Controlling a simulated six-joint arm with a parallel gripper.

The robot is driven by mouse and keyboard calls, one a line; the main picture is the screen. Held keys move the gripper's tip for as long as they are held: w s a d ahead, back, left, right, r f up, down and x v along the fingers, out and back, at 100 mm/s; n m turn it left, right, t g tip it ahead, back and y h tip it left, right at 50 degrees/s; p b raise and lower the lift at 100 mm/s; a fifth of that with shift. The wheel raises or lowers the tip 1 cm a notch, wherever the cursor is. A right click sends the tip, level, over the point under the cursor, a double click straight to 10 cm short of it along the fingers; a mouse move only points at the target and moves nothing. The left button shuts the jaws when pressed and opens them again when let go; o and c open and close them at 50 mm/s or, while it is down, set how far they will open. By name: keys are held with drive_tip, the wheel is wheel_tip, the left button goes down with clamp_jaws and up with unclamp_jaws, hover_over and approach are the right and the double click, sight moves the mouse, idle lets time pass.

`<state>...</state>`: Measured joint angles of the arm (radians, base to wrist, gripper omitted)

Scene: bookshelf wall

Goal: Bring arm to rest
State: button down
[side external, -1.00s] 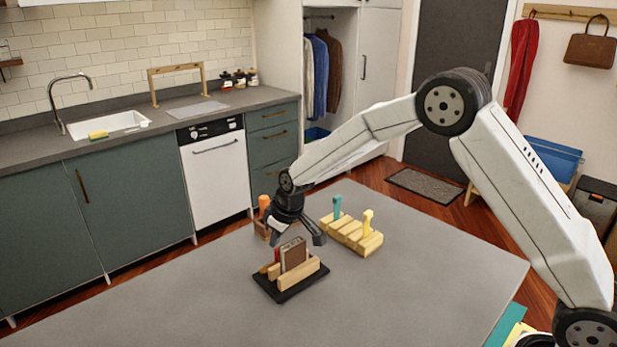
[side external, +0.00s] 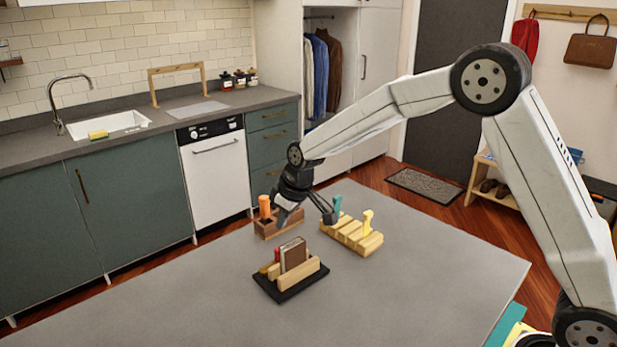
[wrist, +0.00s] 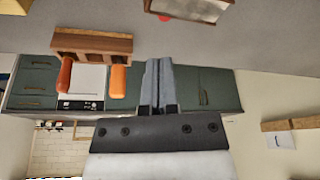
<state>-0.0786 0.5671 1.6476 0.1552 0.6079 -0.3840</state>
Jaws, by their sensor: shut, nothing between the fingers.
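My gripper (side external: 328,215) hangs over the far part of the grey table, tilted downward, above and between the brown wooden block and the yellow block. In the wrist view my gripper (wrist: 158,62) has its two fingers pressed together with nothing between them. It is apart from all the objects. My arm arches up from the lower right, with its elbow high.
A black-based rack (side external: 290,285) holding a brown book (side external: 293,254) stands on the grey table (side external: 400,290). Behind it are a brown block (side external: 272,232) with an orange handle (side external: 265,206) and a yellow slotted block (side external: 355,238). The table's left and right parts are clear.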

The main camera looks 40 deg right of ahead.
drive_tip(key=s+d+f+m, duration=0.1)
drive_tip(key=s+d+m, duration=0.1)
drive_tip(key=s, duration=1.1)
drive_tip(key=s+d+f+m+g+h, duration=0.1)
drive_tip(key=s+d+f+m, duration=0.1)
drive_tip(key=s, duration=1)
drive_tip(key=shift+s+d, duration=0.4)
drive_tip(key=shift+d, duration=0.5)
